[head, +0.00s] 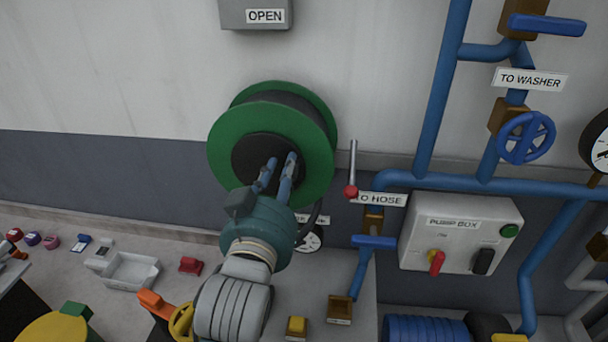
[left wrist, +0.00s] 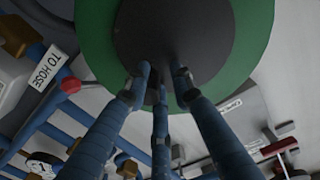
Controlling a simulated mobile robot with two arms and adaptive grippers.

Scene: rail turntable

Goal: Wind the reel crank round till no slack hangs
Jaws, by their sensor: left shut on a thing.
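A green hose reel (head: 322,150) with a dark round hub is on the wall in the head view. It also shows in the left wrist view (left wrist: 255,40). My left gripper (head: 278,172) reaches up to the hub from below. Its blue fingers (left wrist: 160,88) are closed in at the hub face, shut on the reel crank, which is mostly hidden by the fingers and dark against the hub. A dark hose (head: 311,220) curves down beside the gripper at the reel's lower right; the rest of it is hidden. My right gripper is not in view.
A rod lever with a red knob (head: 351,191) stands close right of the reel. Blue pipes (head: 437,100), a pump box (head: 460,240) and a blue valve wheel (head: 526,138) fill the right. A white tray (head: 130,271) and small items lie lower left.

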